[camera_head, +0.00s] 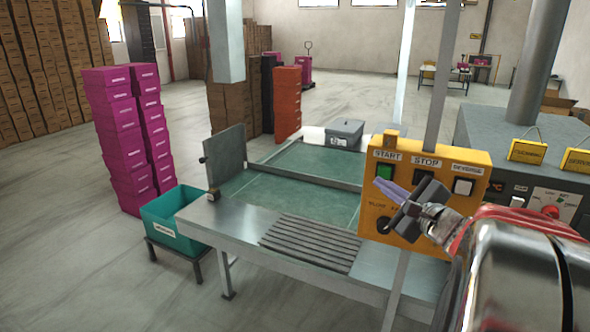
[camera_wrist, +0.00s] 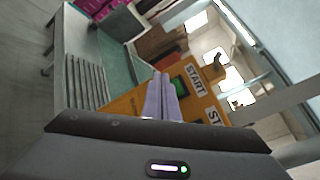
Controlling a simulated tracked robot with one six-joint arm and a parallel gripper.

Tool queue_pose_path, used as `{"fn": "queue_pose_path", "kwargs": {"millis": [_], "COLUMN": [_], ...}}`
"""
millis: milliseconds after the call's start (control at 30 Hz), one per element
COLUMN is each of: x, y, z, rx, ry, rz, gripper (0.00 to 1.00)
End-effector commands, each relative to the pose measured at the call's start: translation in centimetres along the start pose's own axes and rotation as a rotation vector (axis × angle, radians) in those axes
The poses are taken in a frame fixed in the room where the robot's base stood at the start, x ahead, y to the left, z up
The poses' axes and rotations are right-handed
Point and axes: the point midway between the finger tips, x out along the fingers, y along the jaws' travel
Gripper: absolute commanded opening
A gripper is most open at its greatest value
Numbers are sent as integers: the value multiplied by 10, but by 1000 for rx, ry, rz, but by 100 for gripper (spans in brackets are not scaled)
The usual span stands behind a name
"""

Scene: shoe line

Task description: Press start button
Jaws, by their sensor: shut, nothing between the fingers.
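The yellow control box (camera_head: 448,206) stands on a post at the right of the conveyor table. The green start button (camera_head: 384,171) sits under the START label at its upper left. My gripper (camera_head: 380,182) is shut and empty, its pale purple fingers pointing toward the box just below the green button. In the head view the fingertips nearly overlap the button's lower edge; contact cannot be told. In the wrist view the closed fingers (camera_wrist: 162,78) lie just left of the green button (camera_wrist: 180,86).
The REVERSE button (camera_head: 463,187) is right of STOP, and a dark knob (camera_head: 384,224) is below. The metal table (camera_head: 240,228) and green belt (camera_head: 310,165) lie left. A grey machine (camera_head: 500,142) stands behind at right. A teal bin (camera_head: 176,213) and pink boxes (camera_head: 115,130) are farther left.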

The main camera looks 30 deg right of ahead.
Motion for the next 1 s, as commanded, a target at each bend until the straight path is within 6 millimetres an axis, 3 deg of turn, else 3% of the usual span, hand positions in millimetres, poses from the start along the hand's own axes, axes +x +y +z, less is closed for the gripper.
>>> {"fn": "queue_pose_path", "kwargs": {"millis": [300, 1000], "x": [14, 15], "y": [-10, -9], "z": [-10, -10], "rx": [0, 0], "ry": [0, -1], "rz": [1, 2], "gripper": [0, 0]}}
